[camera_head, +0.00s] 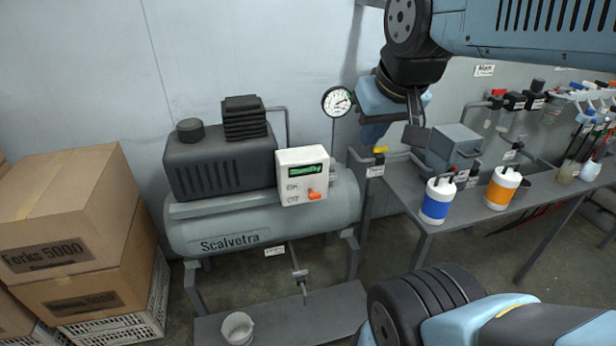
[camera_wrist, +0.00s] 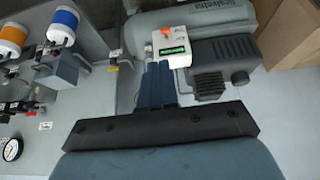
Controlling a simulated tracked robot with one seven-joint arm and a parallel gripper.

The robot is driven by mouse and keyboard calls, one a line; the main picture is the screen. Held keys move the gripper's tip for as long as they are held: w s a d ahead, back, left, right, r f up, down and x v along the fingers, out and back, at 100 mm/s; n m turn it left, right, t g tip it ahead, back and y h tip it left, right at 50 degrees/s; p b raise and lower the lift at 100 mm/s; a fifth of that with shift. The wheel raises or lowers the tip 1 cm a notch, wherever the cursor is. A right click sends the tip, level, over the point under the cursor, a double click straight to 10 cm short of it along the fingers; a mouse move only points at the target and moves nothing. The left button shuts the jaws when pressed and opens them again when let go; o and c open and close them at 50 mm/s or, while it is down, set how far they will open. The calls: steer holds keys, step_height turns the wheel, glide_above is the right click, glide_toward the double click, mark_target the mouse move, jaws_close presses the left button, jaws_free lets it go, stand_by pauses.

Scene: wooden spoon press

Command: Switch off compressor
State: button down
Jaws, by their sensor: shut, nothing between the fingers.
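The compressor (camera_head: 225,222) is a grey-green tank marked Scalvetra, with a dark motor housing on top; it also shows in the wrist view (camera_wrist: 224,22). On its right end is a white control box (camera_head: 292,158), also in the wrist view (camera_wrist: 182,36). The box has a lit green display (camera_head: 304,171), which seems to read Standby, and an orange switch (camera_head: 316,194) at its lower right. My gripper (camera_wrist: 158,68) is shut and empty, its fingertips overlapping the box's near edge in the wrist view. In the head view it hangs right of the box, apart from it.
A round gauge (camera_head: 338,101) stands behind the compressor's right end. A grey bench (camera_head: 405,190) at right carries blue (camera_head: 437,201) and orange (camera_head: 502,188) containers. Cardboard boxes (camera_head: 75,205) are stacked at left. A bucket (camera_head: 237,327) sits below the tank.

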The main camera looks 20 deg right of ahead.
steer(key=w+f+g, duration=0.2)
steer(key=w+f, duration=0.7)
steer(key=w, duration=0.4)
steer(key=w+f+g, duration=0.2)
steer(key=w+f, duration=0.7)
steer(key=w, duration=0.5)
steer(key=shift+w+a, duration=0.25)
steer(key=shift+a, duration=0.05)
glide_above(315, 193)
steer(key=f, duration=1)
steer(key=shift+w, duration=0.2)
steer(key=shift+s+f, duration=0.2)
steer(key=shift+f, duration=0.45)
steer(key=shift+s+f, duration=0.25)
steer(key=shift+f, duration=0.35)
steer(key=shift+s+f, duration=0.2)
steer(key=shift+f, duration=0.45)
